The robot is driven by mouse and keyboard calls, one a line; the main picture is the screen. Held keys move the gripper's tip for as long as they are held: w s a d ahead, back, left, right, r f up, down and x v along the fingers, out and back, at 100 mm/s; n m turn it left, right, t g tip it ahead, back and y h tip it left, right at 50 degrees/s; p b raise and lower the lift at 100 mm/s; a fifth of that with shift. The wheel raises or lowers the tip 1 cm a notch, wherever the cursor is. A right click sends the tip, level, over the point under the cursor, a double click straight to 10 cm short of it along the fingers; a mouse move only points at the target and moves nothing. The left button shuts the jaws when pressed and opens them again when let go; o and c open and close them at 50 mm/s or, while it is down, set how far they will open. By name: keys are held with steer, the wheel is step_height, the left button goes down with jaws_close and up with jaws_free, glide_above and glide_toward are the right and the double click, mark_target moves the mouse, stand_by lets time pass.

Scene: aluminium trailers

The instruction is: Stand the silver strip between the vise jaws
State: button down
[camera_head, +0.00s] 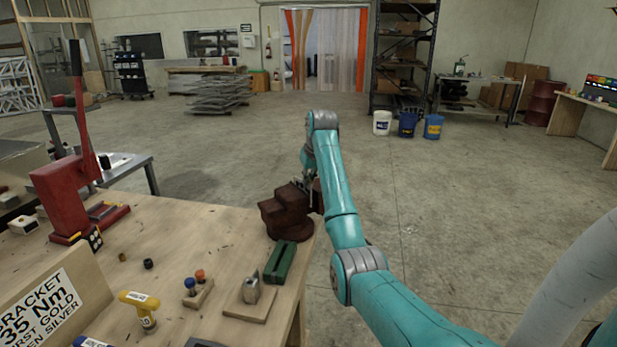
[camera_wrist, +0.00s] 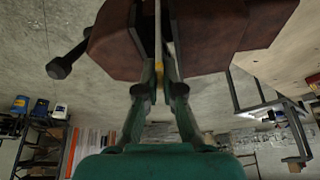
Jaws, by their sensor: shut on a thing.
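The brown vise (camera_head: 283,213) is at the far right corner of the workbench. In the wrist view its two jaw blocks (camera_wrist: 115,45) fill the top left and top right. My gripper (camera_wrist: 158,65) is shut on the silver strip (camera_wrist: 157,18), a thin pale upright line between its fingers. The strip lies in the gap between the jaws in that view; whether it touches either jaw or its seat I cannot tell. A small yellowish patch shows between the fingers. In the head view my arm reaches the vise and the strip cannot be made out clearly.
A green block (camera_head: 280,262) lies before the vise. A small grey block on a wooden plate (camera_head: 250,303), a yellow-handled tool (camera_head: 139,303) and a red press (camera_head: 65,195) are on the bench. The vise handle (camera_wrist: 59,68) sticks out left in the wrist view.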

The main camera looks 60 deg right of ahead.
steer(key=c, duration=1.2)
jaws_free()
steer(key=shift+c, duration=0.2)
steer(key=v, duration=0.7)
steer(key=shift+r, duration=0.25)
steer(key=shift+s, duration=0.1)
